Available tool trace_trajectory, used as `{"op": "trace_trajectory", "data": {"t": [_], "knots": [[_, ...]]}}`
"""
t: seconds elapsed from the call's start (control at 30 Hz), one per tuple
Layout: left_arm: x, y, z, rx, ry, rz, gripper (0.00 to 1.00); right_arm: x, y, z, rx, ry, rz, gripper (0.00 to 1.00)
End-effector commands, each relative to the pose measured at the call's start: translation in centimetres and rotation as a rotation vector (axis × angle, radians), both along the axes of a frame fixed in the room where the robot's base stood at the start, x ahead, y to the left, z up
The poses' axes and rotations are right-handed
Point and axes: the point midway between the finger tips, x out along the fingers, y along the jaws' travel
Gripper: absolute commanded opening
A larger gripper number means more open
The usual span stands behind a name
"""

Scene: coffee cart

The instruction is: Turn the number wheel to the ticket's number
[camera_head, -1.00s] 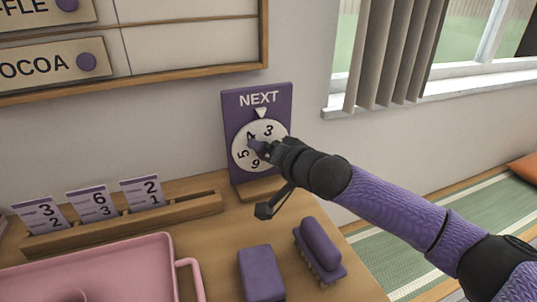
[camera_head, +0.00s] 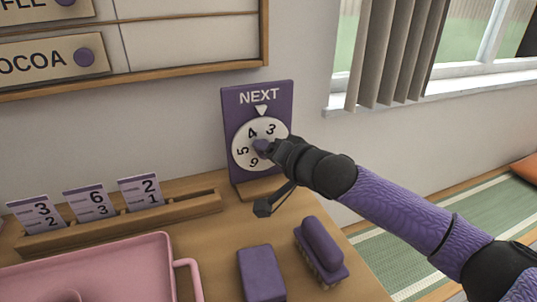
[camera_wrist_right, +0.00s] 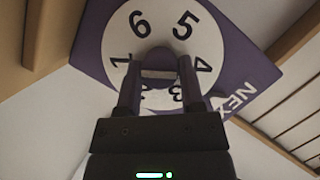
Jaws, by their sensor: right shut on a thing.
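The number wheel (camera_head: 243,160) is a white disc with black numbers on a purple board (camera_head: 284,96) marked NEXT. A white pointer (camera_head: 262,110) sits above it, between the 4 and the 3. My right gripper (camera_head: 268,148) is shut on the purple knob (camera_head: 259,146) at the wheel's middle and hides part of the disc. The right wrist view shows the wheel (camera_wrist_right: 205,30) with 6, 5 and 4 clear and the fingers around the knob (camera_wrist_right: 158,74). Ticket cards stand in a rack: 3 over 2 (camera_head: 36,213), 6 over 3 (camera_head: 89,203), 2 over 1 (camera_head: 141,193). My left gripper is not in view.
The wooden rack (camera_head: 185,208) stands left of the board. A pink tray (camera_head: 120,262) lies in front of it. A purple block (camera_head: 261,274) and a purple-backed brush (camera_head: 321,248) lie on the counter below my right arm. A window (camera_head: 470,60) is at the right.

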Motion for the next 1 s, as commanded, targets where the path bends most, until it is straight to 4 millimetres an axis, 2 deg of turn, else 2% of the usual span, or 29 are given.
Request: {"op": "trace_trajectory", "data": {"t": [0.03, 0.4, 0.7, 1.0], "knots": [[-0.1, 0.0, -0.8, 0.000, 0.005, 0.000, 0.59, 0.1, -0.1, -0.6, 0.028, 0.012, -0.002, 0.00], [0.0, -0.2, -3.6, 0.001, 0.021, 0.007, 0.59, 0.1, -0.1, -0.7, 0.291, 0.099, -0.002, 0.00], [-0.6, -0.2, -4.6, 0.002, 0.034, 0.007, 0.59, 0.1, -0.1, -0.6, 0.434, 0.145, -0.001, 0.00], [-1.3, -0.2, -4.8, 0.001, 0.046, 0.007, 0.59, 0.0, -0.1, -0.4, 0.485, 0.160, -0.002, 0.00]]}}
